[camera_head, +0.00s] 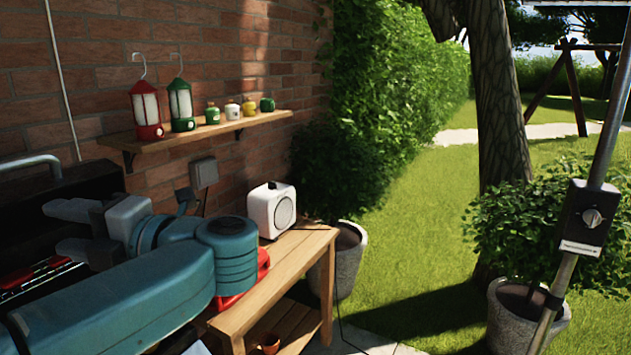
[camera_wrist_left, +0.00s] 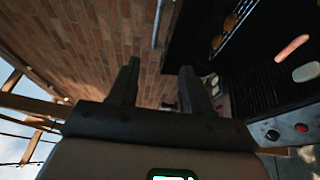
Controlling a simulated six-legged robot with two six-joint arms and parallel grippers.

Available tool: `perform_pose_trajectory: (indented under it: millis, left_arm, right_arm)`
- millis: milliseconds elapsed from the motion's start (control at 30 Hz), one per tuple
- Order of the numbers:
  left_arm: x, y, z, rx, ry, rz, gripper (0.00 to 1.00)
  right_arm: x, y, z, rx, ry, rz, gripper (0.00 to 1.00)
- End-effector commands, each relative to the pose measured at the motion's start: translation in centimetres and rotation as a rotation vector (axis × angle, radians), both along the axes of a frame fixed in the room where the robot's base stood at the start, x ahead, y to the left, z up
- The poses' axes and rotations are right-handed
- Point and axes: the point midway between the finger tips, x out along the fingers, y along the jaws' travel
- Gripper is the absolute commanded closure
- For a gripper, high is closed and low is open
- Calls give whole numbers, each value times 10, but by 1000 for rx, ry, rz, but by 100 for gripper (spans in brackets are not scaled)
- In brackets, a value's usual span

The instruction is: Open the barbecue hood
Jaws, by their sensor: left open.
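The barbecue's black hood (camera_head: 60,195) stands raised at the left edge of the head view, with its grey bar handle (camera_head: 32,163) at the top. Below it, part of the grill bed shows, mostly behind my left arm. In the left wrist view, the barbecue's dark grate (camera_wrist_left: 265,85) is exposed, with a sausage (camera_wrist_left: 292,48) and round patties on it. My left gripper (camera_head: 58,228) is open and empty in front of the raised hood, apart from the handle. Its two fingers also show spread in the left wrist view (camera_wrist_left: 158,85). My right gripper is not in view.
A wooden side table (camera_head: 290,265) holds a white box-shaped device (camera_head: 271,210) and a red item partly behind my arm. A wall shelf (camera_head: 190,135) carries two lanterns and small jars. Potted plants and open lawn (camera_head: 420,240) lie to the right.

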Motion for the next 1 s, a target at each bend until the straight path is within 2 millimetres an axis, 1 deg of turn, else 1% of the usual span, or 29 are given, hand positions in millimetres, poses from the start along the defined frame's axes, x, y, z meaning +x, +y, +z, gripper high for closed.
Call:
perform_pose_trajectory:
  millis: [133,167,200,367,467,567,633,667,767,800,867,900,967,1000]
  left_arm:
    - [0,1,0,0,0,1,52]
    - [5,1,-3,12,12,-10,52]
    - [16,0,-9,43,39,-40,52]
    - [55,-6,-32,148,136,-158,52]
    - [80,-11,-52,211,208,-244,52]
    - [106,-19,-78,272,294,-341,52]
    - [123,-26,-100,313,364,-417,52]
    - [131,-29,-112,330,398,-454,52]
    - [156,-43,-161,385,532,-596,52]
    - [165,-50,-187,404,601,-667,52]
    - [175,-62,-232,428,712,-785,52]
    - [178,-70,-265,437,792,-869,52]
    - [176,-83,-314,442,907,-996,52]
    - [172,-91,-347,439,981,-1081,52]
  right_arm:
    - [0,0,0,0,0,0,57]
    - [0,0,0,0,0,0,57]
    - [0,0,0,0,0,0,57]
    - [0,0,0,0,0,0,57]
    - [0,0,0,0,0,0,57]
    - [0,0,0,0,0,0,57]
    - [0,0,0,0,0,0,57]
    - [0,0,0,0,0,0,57]
    - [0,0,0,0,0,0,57]
    - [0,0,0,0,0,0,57]
    - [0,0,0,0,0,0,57]
    - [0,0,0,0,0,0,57]
    - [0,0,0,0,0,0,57]
    - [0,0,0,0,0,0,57]
